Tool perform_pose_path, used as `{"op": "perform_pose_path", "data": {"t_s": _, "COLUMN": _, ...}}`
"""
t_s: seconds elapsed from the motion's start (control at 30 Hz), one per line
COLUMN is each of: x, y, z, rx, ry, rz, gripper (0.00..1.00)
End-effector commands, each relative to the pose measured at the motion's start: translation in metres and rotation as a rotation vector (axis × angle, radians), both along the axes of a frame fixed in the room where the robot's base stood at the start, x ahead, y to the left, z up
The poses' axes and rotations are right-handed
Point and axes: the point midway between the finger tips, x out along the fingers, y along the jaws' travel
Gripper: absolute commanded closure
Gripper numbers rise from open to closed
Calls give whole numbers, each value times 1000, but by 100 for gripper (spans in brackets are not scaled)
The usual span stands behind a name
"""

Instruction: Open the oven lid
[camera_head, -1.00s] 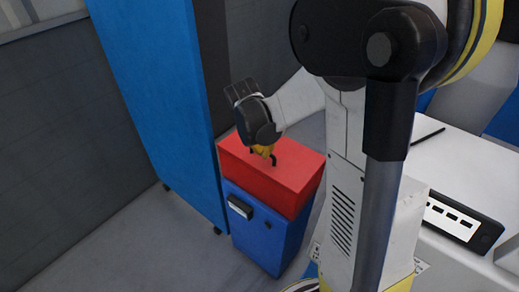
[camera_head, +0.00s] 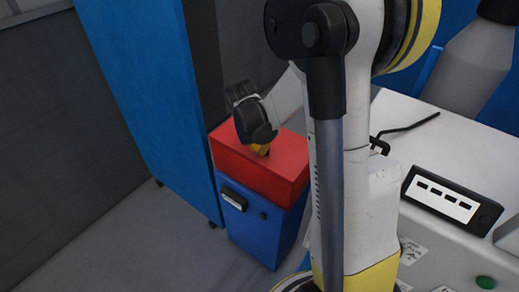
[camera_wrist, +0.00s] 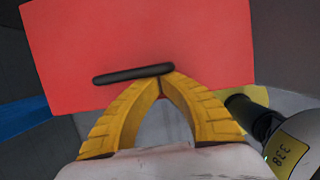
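The oven is a blue cabinet (camera_head: 258,228) with a red box-shaped lid (camera_head: 277,172) on top, in the head view. The lid looks closed, resting on the cabinet. My gripper (camera_head: 262,150) points down at the lid's top. In the wrist view, the red lid (camera_wrist: 205,35) fills the middle, with a black bar handle (camera_wrist: 125,76) lying across it. My yellow gripper fingers (camera_wrist: 160,82) meet at their tips by the right part of the handle. The fingers look shut, with no bar visible between them; contact with the handle is unclear. In the head view my gripper hides the handle.
A tall blue cabinet (camera_head: 140,90) stands close on the left of the oven. On the right is a white worktop (camera_head: 440,135) with a black-framed panel (camera_head: 450,197). Grey floor (camera_head: 150,245) is free in front of the oven.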

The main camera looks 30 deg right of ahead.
Motion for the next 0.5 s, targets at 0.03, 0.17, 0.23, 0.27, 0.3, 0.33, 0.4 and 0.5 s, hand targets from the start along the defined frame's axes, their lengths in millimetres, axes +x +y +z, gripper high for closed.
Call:
{"op": "perform_pose_path", "data": {"t_s": 0.03, "x": 0, "y": -1, "z": 4, "rx": 12, "ry": 4, "rz": -2, "gripper": 100}}
{"op": "perform_pose_path", "data": {"t_s": 0.17, "x": 1, "y": -3, "z": 8, "rx": 35, "ry": 12, "rz": -2, "gripper": 100}}
{"op": "perform_pose_path", "data": {"t_s": 0.23, "x": 1, "y": -3, "z": 9, "rx": 44, "ry": 14, "rz": -2, "gripper": 100}}
{"op": "perform_pose_path", "data": {"t_s": 0.27, "x": 1, "y": -3, "z": 10, "rx": 48, "ry": 16, "rz": -2, "gripper": 100}}
{"op": "perform_pose_path", "data": {"t_s": 0.3, "x": 2, "y": -4, "z": 12, "rx": 54, "ry": 19, "rz": -2, "gripper": 100}}
{"op": "perform_pose_path", "data": {"t_s": 0.33, "x": 2, "y": -5, "z": 13, "rx": 59, "ry": 21, "rz": -2, "gripper": 100}}
{"op": "perform_pose_path", "data": {"t_s": 0.4, "x": 2, "y": -6, "z": 17, "rx": 79, "ry": 28, "rz": -4, "gripper": 100}}
{"op": "perform_pose_path", "data": {"t_s": 0.5, "x": 3, "y": -9, "z": 25, "rx": 117, "ry": 41, "rz": -4, "gripper": 100}}
